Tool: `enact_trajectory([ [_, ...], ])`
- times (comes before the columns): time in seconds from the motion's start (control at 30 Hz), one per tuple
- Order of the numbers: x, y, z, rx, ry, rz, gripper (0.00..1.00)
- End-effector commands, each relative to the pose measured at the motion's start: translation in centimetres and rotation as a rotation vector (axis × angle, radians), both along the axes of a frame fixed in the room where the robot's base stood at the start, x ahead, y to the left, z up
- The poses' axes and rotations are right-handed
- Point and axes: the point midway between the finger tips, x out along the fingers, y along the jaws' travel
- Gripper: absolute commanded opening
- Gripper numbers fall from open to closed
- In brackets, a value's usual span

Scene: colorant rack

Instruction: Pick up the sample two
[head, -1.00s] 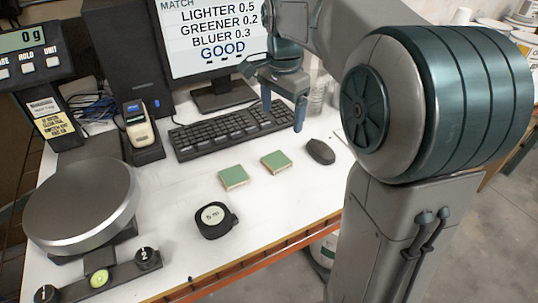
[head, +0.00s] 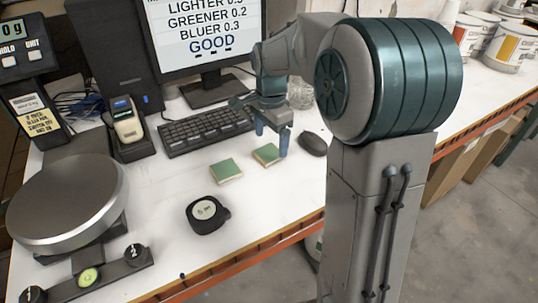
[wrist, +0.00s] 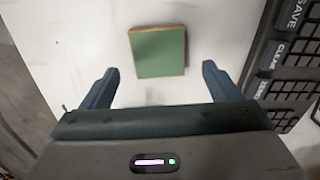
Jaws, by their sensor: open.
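Two flat green square samples with pale edges lie on the white table. One is the left sample (head: 226,170). The other is the right sample (head: 266,154), nearer the mouse. No label shows on either, so I cannot tell which is sample two. My gripper (head: 271,142) is open and empty, fingers down, just above and behind the right sample; one finger overlaps its right edge in the head view. In the wrist view one green sample (wrist: 158,52) lies centred ahead of my open gripper (wrist: 160,70), past the fingertips and not touched.
A keyboard (head: 206,130) lies behind the samples, and a black mouse (head: 313,144) to their right. A scale with a round plate (head: 66,200) stands at left. The monitor (head: 203,35) is at the back.

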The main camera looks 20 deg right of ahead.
Motion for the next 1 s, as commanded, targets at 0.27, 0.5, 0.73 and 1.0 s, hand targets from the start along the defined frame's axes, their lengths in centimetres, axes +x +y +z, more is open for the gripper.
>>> enact_trajectory([
  [0.27, -0.2, 0.1, -3.3, 0.0, 0.001, 0.001, 0.84],
  [0.5, -0.2, 0.1, -3.4, 0.0, 0.0, 0.001, 0.81],
  [0.73, -0.2, 0.1, -3.3, 0.0, 0.0, 0.001, 0.35],
  [1.0, -0.2, 0.1, -3.1, -0.001, 0.0, 0.001, 0.35],
])
